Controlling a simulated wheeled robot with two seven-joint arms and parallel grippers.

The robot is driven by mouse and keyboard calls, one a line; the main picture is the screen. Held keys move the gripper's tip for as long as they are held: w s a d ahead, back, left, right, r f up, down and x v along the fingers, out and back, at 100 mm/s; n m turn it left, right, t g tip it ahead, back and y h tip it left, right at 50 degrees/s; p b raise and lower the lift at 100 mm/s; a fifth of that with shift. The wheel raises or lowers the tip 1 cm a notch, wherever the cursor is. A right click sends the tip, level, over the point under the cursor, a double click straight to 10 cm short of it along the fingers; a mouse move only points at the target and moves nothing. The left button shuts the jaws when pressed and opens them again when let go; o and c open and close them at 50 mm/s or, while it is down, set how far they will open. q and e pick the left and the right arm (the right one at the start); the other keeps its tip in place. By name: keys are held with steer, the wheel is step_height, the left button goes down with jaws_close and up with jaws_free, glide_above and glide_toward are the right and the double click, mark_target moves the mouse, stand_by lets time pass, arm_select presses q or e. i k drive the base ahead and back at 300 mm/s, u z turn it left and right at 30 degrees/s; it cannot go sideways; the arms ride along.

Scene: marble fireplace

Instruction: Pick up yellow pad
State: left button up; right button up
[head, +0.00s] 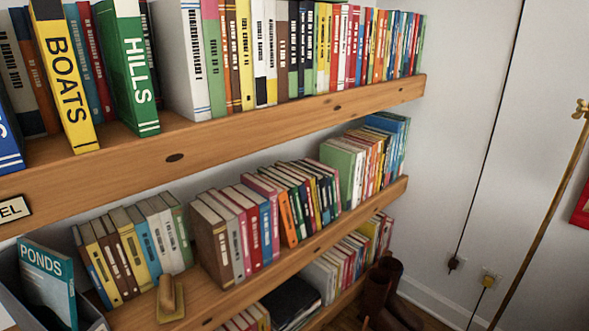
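A small dull-yellow pad-like block (178,303) with a rounded brown piece (166,291) on top sits on the middle wooden shelf, near its front edge at the lower left. I cannot tell for sure that it is the yellow pad. It stands in front of a row of upright books. Neither of my grippers shows in the head view.
A grey bin (92,316) holding a teal PONDS book (50,284) stands left of the block. The thick upper shelf (230,122), full of books, overhangs the middle shelf (205,296). Brown boots (382,285) stand at the lower right, near a brass pole (545,205).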

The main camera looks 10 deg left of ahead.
mark_target(171, 299)
steer(key=u, duration=1.05)
steer(key=i, duration=0.3)
steer(key=u, duration=0.3)
